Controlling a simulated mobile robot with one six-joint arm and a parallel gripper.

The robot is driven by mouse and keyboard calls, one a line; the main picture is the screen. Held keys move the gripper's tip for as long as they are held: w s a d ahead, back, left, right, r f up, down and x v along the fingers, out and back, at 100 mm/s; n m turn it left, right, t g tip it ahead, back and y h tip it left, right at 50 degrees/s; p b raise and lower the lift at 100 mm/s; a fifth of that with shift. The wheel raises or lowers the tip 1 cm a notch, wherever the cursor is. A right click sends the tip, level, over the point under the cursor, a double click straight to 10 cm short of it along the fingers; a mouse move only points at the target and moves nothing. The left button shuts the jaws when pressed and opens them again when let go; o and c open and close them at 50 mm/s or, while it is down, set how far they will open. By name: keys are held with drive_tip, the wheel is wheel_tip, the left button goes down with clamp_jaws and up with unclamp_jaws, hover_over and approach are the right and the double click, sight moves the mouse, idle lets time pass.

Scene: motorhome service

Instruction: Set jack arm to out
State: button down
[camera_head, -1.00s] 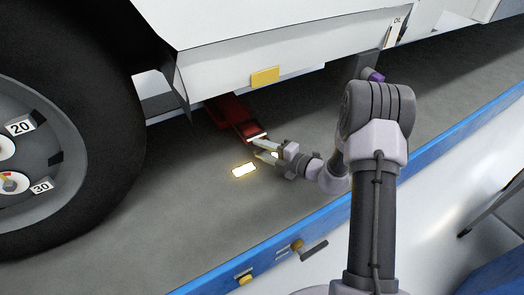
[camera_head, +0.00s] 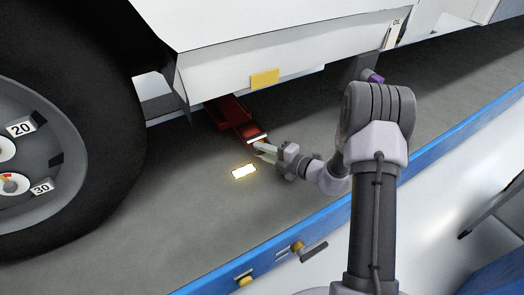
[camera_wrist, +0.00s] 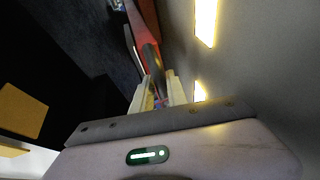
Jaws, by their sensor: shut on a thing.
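The red jack arm (camera_head: 236,117) reaches out from under the white motorhome body, low over the grey floor, with a pale band near its outer end. My gripper (camera_head: 262,151) is at that outer end. In the wrist view the red arm (camera_wrist: 141,20) runs away from my gripper (camera_wrist: 158,98). A dark rounded bar (camera_wrist: 152,58) at its near end lies between my two pale fingers, which are shut on it. The tips partly hide the grip.
A glowing floor marker (camera_head: 243,172) lies just left of my gripper. A large wheel (camera_head: 75,135) stands at left. A yellow plate (camera_head: 265,78) sits on the body above. A blue edge (camera_head: 335,220) with knobs and a dark lever (camera_head: 314,251) runs in front.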

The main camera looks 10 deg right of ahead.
drive_tip(key=shift+s+a+f, duration=0.1)
drive_tip(key=shift+s+f, duration=0.1)
drive_tip(key=shift+f, duration=0.05)
idle(0.6)
